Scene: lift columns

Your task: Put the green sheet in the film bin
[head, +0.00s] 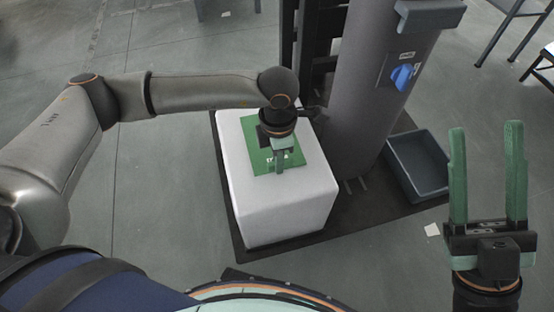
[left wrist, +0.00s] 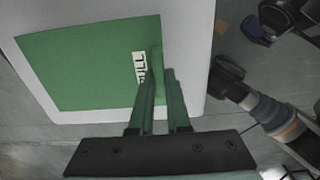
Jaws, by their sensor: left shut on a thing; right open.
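The green sheet (head: 259,160) lies against the top of a white block (head: 285,212). It shows larger in the left wrist view (left wrist: 85,65), with a small white label printed near one edge. My left gripper (head: 281,162) is over the sheet and shut on it at the edge near the label; in the left wrist view its fingers (left wrist: 162,75) are close together there. I cannot tell whether the sheet is lifted off the block. My right gripper (head: 487,140) is open, empty and away from the block. A shallow grey-blue bin (head: 416,168) stands on the floor at right, apparently empty.
A thick grey column (head: 365,110) with a blue knob (head: 402,77) stands right behind the block, between it and the bin. A dark mat (head: 300,241) lies under them. Table legs (head: 500,38) show at top right. The floor at left is clear.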

